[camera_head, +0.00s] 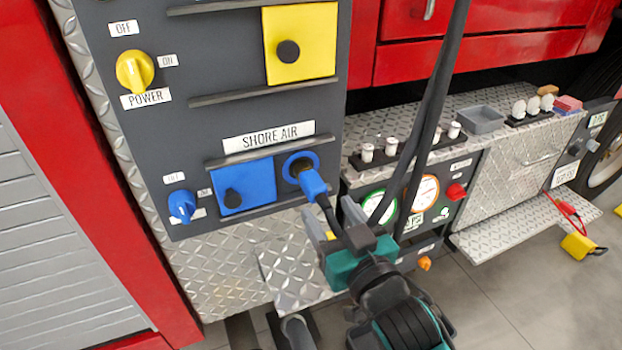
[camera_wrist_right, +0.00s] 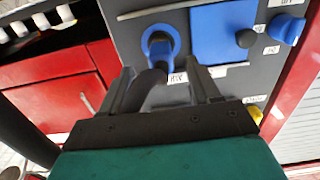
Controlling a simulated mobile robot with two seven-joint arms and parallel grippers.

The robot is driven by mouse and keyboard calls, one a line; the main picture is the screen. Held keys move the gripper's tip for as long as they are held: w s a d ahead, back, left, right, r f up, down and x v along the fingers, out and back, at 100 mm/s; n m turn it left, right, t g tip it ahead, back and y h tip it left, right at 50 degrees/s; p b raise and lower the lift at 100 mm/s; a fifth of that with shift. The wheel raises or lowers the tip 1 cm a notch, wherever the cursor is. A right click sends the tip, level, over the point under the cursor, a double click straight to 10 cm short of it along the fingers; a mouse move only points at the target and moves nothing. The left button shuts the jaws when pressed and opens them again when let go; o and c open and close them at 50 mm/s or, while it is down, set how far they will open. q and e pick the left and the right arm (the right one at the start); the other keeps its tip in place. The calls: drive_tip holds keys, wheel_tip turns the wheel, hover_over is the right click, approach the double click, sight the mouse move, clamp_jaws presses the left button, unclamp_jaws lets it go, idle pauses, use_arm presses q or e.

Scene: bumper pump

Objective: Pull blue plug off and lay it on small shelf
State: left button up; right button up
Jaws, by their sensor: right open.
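The blue plug (camera_head: 312,183) sits in the blue-ringed round socket (camera_head: 299,160) on the grey panel, under the SHORE AIR label. A dark cable hangs down from the plug. My right gripper (camera_head: 333,222) is open just below and in front of the plug. In the right wrist view the blue plug (camera_wrist_right: 160,50) shows ahead, a little above the two spread fingers (camera_wrist_right: 165,88), with the dark cable running down between them. The small shelf (camera_head: 295,275) appears to be the diamond-plate ledge below the panel, partly hidden by my right arm. My left gripper is not in view.
A blue square cover (camera_head: 246,187) and blue knob (camera_head: 182,206) are left of the socket. Black hoses (camera_head: 430,110) hang right of the panel. Gauges (camera_head: 422,193) and a diamond-plate counter with white fittings (camera_head: 410,146) stand to the right. A lower plate step (camera_head: 520,225) is farther right.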

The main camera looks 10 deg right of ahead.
sight(309, 179)
drive_tip(key=shift+r, duration=0.35)
drive_tip(key=shift+w, duration=0.2)
drive_tip(key=w, duration=0.2)
drive_tip(key=w+a, duration=0.1)
drive_tip(key=w, duration=0.4)
drive_tip(key=shift+a+b, duration=0.25)
drive_tip(key=shift+b, duration=0.05)
drive_tip(key=shift+w+a, duration=0.15)
drive_tip(key=shift+w, duration=0.65)
drive_tip(key=shift+p, duration=0.6)
drive_tip(key=shift+c, duration=0.2)
clamp_jaws()
idle(0.4)
drive_tip(key=shift+s, duration=0.1)
